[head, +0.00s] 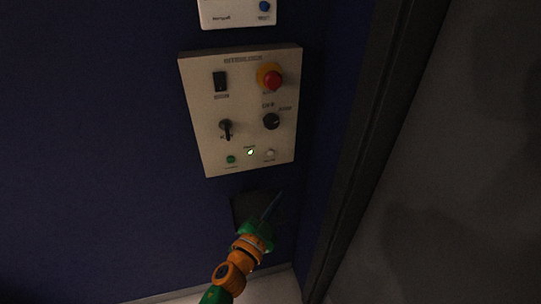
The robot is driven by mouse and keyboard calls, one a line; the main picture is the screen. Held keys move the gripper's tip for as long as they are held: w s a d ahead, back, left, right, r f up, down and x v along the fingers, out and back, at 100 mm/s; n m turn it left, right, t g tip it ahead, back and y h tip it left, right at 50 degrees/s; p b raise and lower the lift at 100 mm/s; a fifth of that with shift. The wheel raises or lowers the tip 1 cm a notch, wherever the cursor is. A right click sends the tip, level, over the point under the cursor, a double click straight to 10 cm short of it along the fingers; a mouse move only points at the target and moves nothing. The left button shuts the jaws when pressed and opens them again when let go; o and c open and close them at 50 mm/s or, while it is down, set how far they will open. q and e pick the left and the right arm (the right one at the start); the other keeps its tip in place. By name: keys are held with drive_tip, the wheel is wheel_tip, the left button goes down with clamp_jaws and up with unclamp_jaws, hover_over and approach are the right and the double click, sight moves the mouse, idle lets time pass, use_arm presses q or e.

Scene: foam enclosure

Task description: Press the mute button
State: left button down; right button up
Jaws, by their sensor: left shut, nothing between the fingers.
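A pale control panel (207,138) headed with lettering like "INTERLOCK" is on the dark blue wall. My left gripper (277,200), on a green and orange arm, is below the panel's lower right corner. Its thin fingers are together and empty, pointing up and right, apart from the buttons in the picture. My right gripper is not in view.
The panel also bears a black rocker switch (221,82), a red mushroom button (272,80) on yellow, a key switch (226,128) and a black knob (271,121). A white box (236,14) with a blue button is above. A dark upright frame (352,150) stands right.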

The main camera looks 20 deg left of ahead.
sight(270, 153)
use_arm(q)
drive_tip(key=shift+m+t+h, duration=0.3)
drive_tip(key=shift+m+t, duration=0.2)
wheel_tip(270, 153, up, 4)
drive_tip(key=shift+w+d+r, duration=0.1)
drive_tip(key=shift+w+r, duration=0.05)
drive_tip(key=shift+r, duration=0.1)
drive_tip(key=w+a+b, duration=0.2)
drive_tip(key=w+a, duration=0.3)
drive_tip(key=w, duration=0.2)
drive_tip(key=shift+w, duration=0.15)
drive_tip(key=shift+w+f, duration=0.1)
idle(1.5)
drive_tip(key=shift+w+a, duration=0.2)
drive_tip(key=shift+w, duration=0.05)
